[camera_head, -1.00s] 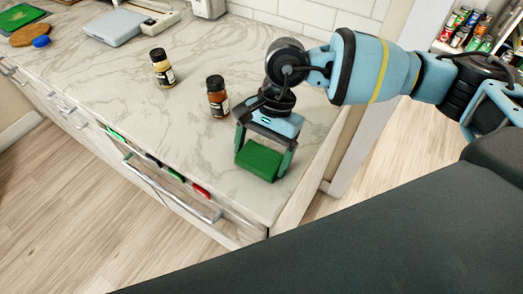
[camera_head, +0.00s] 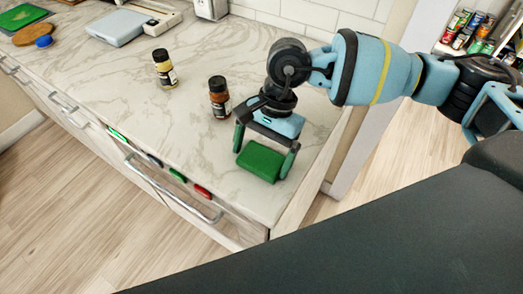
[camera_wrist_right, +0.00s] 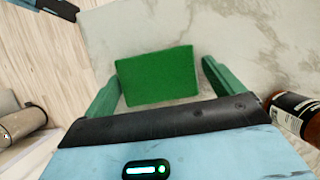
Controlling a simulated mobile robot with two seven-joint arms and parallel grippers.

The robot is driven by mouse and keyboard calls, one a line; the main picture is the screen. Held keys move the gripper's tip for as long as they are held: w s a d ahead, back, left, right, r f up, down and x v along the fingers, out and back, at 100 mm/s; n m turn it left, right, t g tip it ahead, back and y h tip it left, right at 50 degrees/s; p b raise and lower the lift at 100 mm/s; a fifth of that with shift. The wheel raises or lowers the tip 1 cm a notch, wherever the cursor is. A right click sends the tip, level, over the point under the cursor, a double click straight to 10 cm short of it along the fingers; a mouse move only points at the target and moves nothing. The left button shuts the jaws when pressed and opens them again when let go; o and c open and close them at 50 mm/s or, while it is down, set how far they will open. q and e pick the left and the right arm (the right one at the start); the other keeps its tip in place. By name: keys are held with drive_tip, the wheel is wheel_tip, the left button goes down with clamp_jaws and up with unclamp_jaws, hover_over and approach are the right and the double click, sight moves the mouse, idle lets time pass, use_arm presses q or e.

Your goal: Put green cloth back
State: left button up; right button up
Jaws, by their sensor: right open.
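The green cloth (camera_head: 261,161) looks like a thick folded block and lies on the marble countertop near its front right corner. My right gripper (camera_head: 264,158) is above it, pointing down, with its green fingers spread on either side. In the right wrist view the cloth (camera_wrist_right: 158,76) sits between the two fingers (camera_wrist_right: 160,82), with a visible gap on each side. My left gripper is in neither view.
Small coloured items (camera_head: 177,175) line the counter's front edge above a drawer handle (camera_head: 165,190). A scale (camera_head: 119,27) stands at the back left.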

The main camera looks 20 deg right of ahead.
drive_tip(key=v, duration=1.2)
drive_tip(key=shift+b, duration=0.3)
